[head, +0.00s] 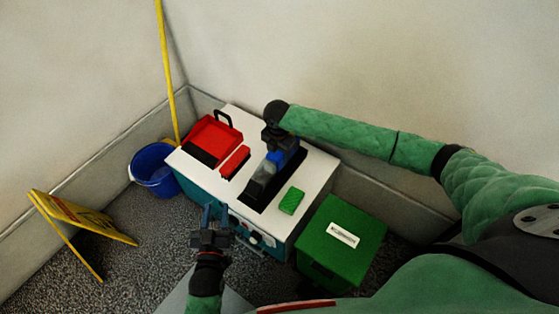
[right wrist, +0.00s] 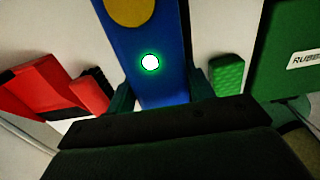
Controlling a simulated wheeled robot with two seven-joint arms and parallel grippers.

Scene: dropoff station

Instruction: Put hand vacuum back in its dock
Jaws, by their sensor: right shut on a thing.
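The hand vacuum (head: 276,157) has a blue body and a greyish clear nose that points down-left over the long black dock (head: 292,170) on the white cabinet top. My right gripper (head: 277,143) is shut on its blue body from above. In the right wrist view, the blue vacuum (right wrist: 155,85) sits between my fingers and shows a lit green light and a yellow disc. The vacuum is lined up with the dock; I cannot tell whether it is fully seated. My left gripper (head: 213,216) looks open and empty, in front of the cabinet.
A green bin (head: 340,240), blue bucket (head: 152,170), yellow pole (head: 167,75) and yellow floor sign (head: 85,218) surround the cabinet (head: 320,175).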

